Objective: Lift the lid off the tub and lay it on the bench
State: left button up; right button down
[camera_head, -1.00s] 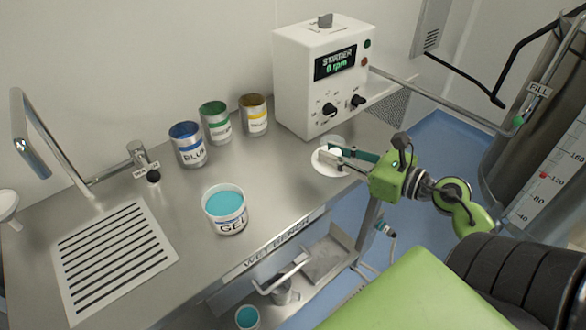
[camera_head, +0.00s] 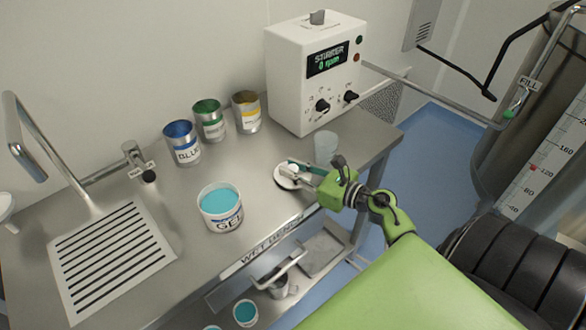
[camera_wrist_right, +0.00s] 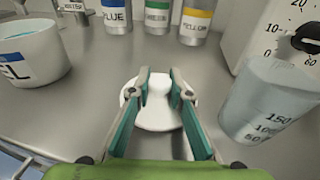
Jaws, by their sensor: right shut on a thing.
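The tub (camera_head: 222,222), a white pot labelled GEL, stands open on the steel bench (camera_head: 150,190) with turquoise contents showing. It is at the left in the right wrist view (camera_wrist_right: 35,65). The lid (camera_head: 284,184) is a white disc with a raised knob, to the right of the tub and apart from it. My right gripper (camera_head: 297,170) is shut on the lid's knob (camera_wrist_right: 158,84), with teal pads on both sides. The lid looks level at or just above the bench top; I cannot tell if it touches. My left gripper is not in view.
A clear beaker (camera_wrist_right: 270,100) stands close right of the lid. Blue (camera_head: 183,146), green (camera_head: 210,122) and yellow (camera_head: 246,113) cans line the back, beside the stirrer box (camera_head: 300,85). A slotted drain (camera_head: 112,255) and tap are left. Bare bench lies between tub and lid.

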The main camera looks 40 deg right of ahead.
jog(key=shift+f, duration=0.2)
jog(key=c, duration=1.9)
grip_release()
jog(key=shift+r, duration=0.15)
jog(key=shift+r, duration=0.2)
jog(key=shift+b+v, duration=2)
jog(key=shift+v, duration=4.1)
jog(key=shift+f, duration=0.1)
